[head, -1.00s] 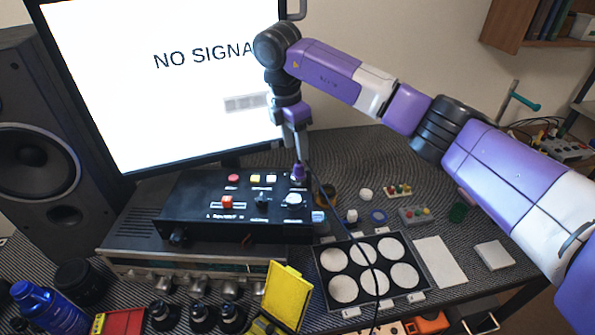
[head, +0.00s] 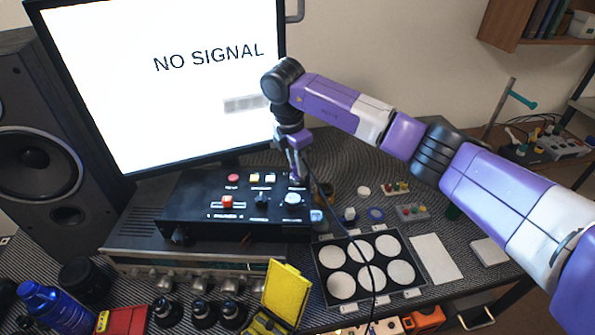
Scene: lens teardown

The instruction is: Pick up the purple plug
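My gripper (head: 296,171) points down over the back right corner of the black control box (head: 190,205), in front of the monitor. The purple plug stood at this corner a second ago. Now the purple fingertips cover that spot, and I cannot separate the plug from the fingers. A thin black cable (head: 328,198) runs from beside the fingers down across the tray. I cannot tell whether the fingers are closed on the plug.
The monitor (head: 160,125) stands close behind the gripper. The box carries buttons and a pale knob (head: 292,199). A black tray (head: 323,262) with several white discs lies in front right. A yellow open case (head: 284,290) stands at the front.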

